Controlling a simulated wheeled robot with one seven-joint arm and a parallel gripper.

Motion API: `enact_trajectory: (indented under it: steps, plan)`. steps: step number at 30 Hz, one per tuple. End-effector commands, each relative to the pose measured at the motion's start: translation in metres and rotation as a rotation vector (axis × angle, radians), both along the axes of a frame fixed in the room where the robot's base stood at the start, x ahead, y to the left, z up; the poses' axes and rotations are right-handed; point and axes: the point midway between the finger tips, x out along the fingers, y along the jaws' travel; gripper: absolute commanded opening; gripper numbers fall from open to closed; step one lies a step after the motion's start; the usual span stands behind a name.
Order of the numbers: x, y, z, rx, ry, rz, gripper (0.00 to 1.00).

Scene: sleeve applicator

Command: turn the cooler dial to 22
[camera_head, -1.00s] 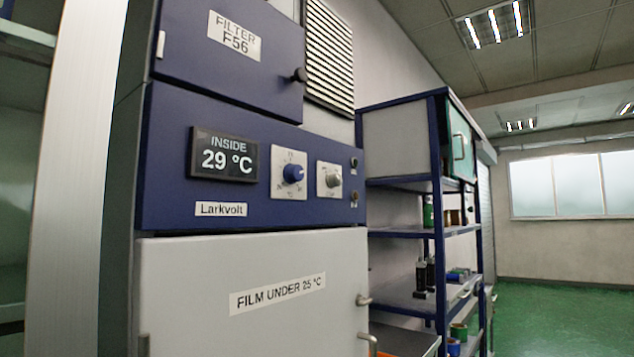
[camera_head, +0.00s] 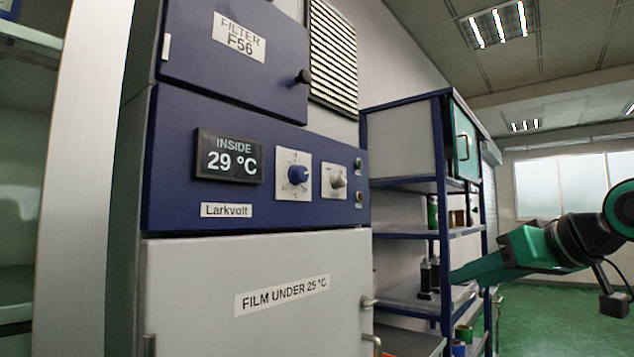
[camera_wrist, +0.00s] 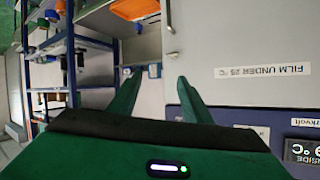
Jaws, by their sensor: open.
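The cooler's blue dial (camera_head: 298,174) sits on a white scale plate on the dark blue control panel (camera_head: 200,125). The scale's numbers are too small to read. A display (camera_head: 228,157) left of the dial reads INSIDE 29 °C. My green arm reaches in from the right in the head view, well apart from the dial. In the wrist view my gripper (camera_wrist: 155,95) is open and empty, its two green fingers apart near the cooler door.
Below the panel is a pale door (camera_head: 200,300) labelled FILM UNDER 25 °C, with handles at its right edge. A blue shelf rack (camera_head: 447,215) with bottles and rolls stands right of the cooler. An orange item (camera_wrist: 135,8) shows in the wrist view.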

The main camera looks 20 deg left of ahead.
Motion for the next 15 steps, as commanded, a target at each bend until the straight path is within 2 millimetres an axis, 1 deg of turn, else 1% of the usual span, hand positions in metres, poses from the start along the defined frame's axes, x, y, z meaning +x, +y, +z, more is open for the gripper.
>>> enact_trajectory:
  steps: [1,2,3,6,9,10,12,15]
  plan:
    - [-0.005,0.039,0.034,0.038,-0.07,0.088,0.45]
    - [-0.011,0.059,0.053,0.063,-0.11,0.138,0.45]
    - [-0.02,0.084,0.077,0.096,-0.158,0.2,0.45]
    - [-0.046,0.133,0.125,0.169,-0.253,0.332,0.45]
    - [-0.071,0.163,0.158,0.222,-0.314,0.426,0.45]
    - [-0.077,0.169,0.164,0.234,-0.326,0.447,0.45]
    - [-0.086,0.179,0.175,0.253,-0.346,0.479,0.45]
    - [-0.091,0.188,0.181,0.266,-0.356,0.5,0.45]
